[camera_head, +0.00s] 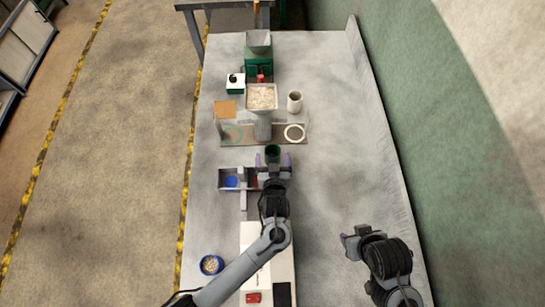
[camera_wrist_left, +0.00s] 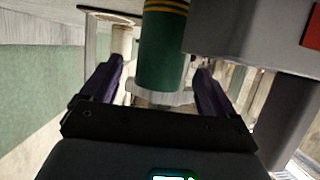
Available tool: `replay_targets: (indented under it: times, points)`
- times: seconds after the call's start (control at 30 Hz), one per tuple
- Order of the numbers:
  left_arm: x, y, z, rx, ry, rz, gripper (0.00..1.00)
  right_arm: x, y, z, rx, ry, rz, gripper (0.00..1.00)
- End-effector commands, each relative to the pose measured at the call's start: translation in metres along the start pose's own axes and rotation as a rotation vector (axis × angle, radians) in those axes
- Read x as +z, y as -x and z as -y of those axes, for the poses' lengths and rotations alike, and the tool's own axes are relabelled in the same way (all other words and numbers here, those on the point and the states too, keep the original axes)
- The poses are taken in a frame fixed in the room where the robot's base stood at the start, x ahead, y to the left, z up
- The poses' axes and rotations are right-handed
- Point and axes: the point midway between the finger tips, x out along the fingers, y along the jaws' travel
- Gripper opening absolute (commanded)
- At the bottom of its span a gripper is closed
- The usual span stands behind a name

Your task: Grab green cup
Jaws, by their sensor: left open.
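The green cup (camera_head: 272,152) stands upright at the middle of the table, just beyond my left gripper (camera_head: 273,162). In the left wrist view the cup (camera_wrist_left: 162,58) is dark green with yellow stripes. It lies between the two purple fingers of my left gripper (camera_wrist_left: 156,78), which is open with a visible gap on each side of the cup. My right gripper (camera_head: 349,240) is over the right front part of the table, far from the cup. Its fingers are too small to tell whether they are open.
A divided tray (camera_head: 222,186) with a blue item sits left of my left gripper. Behind the cup is a stand with a grain-filled hopper (camera_head: 262,97). A white cup (camera_head: 294,102) stands at its right. A blue bowl (camera_head: 211,265) is front left. The table's right side is mostly clear.

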Motion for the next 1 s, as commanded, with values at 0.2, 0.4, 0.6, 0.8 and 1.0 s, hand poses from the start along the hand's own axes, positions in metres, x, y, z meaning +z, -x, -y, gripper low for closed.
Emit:
replay_targets:
  times: [0.2,0.4,0.6,0.8,1.0]
  points:
    - [0.0002,-0.0086,-0.0002,0.001,0.000,0.001,0.89,0.0000,-0.0007,0.0004,-0.001,-0.001,-0.001,0.43]
    - [0.0002,-0.0085,-0.0002,0.001,0.000,0.001,0.87,-0.0005,-0.0005,0.0006,-0.002,-0.002,-0.002,0.43]
    - [0.0002,-0.0083,-0.0002,0.001,0.000,0.001,0.56,-0.0011,-0.0003,0.0005,-0.002,-0.002,-0.003,0.43]
    - [0.0000,-0.0083,-0.0002,0.001,0.000,0.001,0.28,-0.0013,-0.0003,0.0004,-0.001,-0.002,-0.004,0.43]
    - [-0.0002,-0.0082,-0.0002,0.001,0.000,0.001,0.28,-0.0014,-0.0001,0.0004,-0.001,-0.002,-0.004,0.43]
